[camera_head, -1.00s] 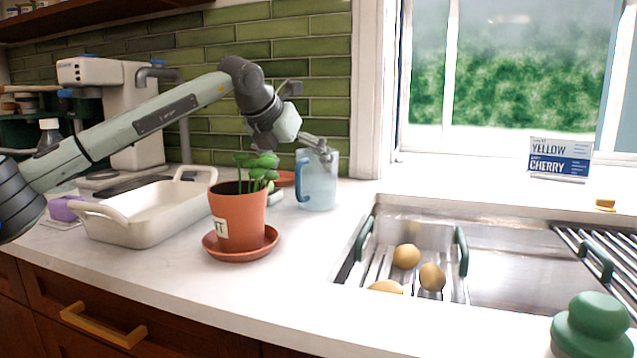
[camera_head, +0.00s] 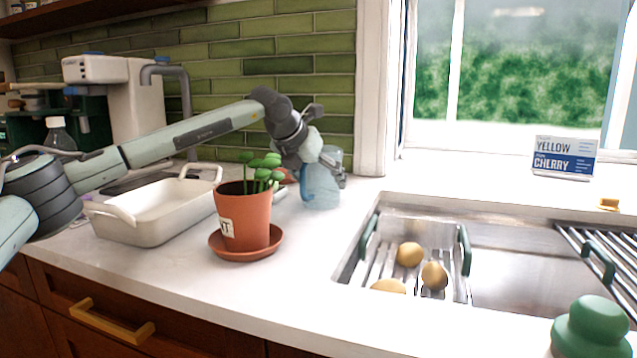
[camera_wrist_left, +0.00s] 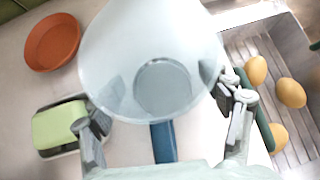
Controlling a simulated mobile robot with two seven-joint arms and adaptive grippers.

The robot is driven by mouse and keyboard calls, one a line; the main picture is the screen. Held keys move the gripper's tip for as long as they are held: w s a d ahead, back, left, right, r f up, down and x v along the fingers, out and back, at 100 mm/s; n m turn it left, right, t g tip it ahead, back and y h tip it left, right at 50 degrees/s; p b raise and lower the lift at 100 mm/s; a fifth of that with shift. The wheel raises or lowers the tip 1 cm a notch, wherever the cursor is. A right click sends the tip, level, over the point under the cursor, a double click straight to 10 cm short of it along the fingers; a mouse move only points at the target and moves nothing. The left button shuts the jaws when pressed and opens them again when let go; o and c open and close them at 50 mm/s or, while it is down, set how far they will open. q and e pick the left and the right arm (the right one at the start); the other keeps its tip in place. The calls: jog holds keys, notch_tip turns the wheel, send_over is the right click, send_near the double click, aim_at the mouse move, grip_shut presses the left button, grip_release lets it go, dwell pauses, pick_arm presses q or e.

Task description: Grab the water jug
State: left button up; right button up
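The water jug (camera_head: 320,190) is translucent pale blue and stands upright on the counter, behind and right of the potted plant. My left gripper (camera_head: 332,158) is at its upper part and hides much of it in the head view. In the left wrist view the jug (camera_wrist_left: 150,40) is seen from above, with its blue handle (camera_wrist_left: 164,142) pointing toward my wrist. My right gripper is not in view.
A potted plant (camera_head: 245,222) on a saucer stands in front of my left arm. A white baking dish (camera_head: 150,215) is to its left. The sink (camera_head: 520,265) with a rack of potatoes is at right.

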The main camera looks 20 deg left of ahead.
pick_arm(q)
jog(key=c, duration=0.7)
jog(key=shift+r, duration=0.1)
jog(key=shift+c, duration=0.3)
jog(key=shift+r, duration=0.1)
